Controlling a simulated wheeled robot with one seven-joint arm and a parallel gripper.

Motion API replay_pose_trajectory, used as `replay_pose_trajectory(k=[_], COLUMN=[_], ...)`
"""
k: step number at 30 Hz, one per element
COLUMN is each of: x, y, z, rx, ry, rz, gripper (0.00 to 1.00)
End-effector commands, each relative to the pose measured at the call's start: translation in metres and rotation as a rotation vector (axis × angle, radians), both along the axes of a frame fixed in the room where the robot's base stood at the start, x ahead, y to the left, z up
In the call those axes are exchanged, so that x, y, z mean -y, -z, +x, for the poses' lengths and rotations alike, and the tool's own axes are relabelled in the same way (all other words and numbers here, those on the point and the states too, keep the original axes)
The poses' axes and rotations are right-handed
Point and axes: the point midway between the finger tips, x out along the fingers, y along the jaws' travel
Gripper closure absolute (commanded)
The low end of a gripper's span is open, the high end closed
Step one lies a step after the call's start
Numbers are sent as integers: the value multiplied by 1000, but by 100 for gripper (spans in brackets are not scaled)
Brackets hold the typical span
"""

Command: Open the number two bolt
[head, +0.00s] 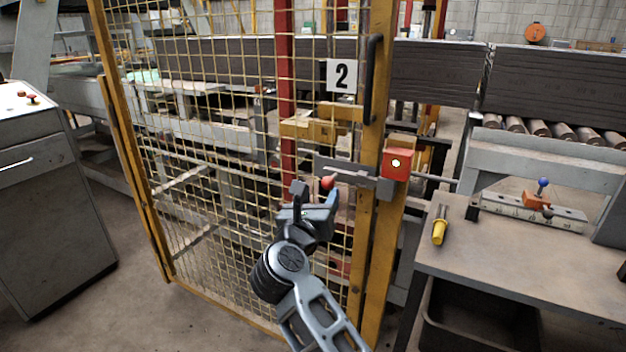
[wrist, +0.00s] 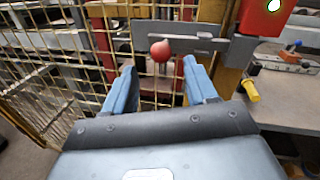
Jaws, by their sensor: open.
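The number two sign (head: 341,76) hangs on a yellow mesh gate (head: 230,130). Below it, a grey sliding bolt (head: 350,170) runs across the gate's edge toward the post. Its red ball knob (head: 327,183) points out toward me; the knob also shows in the wrist view (wrist: 160,51), with the grey bolt plate (wrist: 205,43) behind it. My gripper (head: 316,200) is open in front of the knob. In the wrist view the knob appears between the two blue fingertips (wrist: 159,75), a little beyond them. I see no contact with it.
A red box (head: 396,164) sits on the yellow post just right of the bolt. A black handle (head: 372,80) is above. A workbench (head: 520,255) with a yellow-handled screwdriver (head: 439,231) stands right. A grey cabinet (head: 50,200) stands left, with clear floor between.

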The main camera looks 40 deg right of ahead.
Motion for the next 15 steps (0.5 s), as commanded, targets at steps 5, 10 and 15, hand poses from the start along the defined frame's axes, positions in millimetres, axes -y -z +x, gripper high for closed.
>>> replay_pose_trajectory(k=[5, 10, 15], x=[22, 44, 59], y=[-1, -1, 0], z=[12, 25, 34], rx=[-1, -1, -1], ry=[3, 3, 2], rz=[0, -1, -2], gripper=[43, 43, 43])
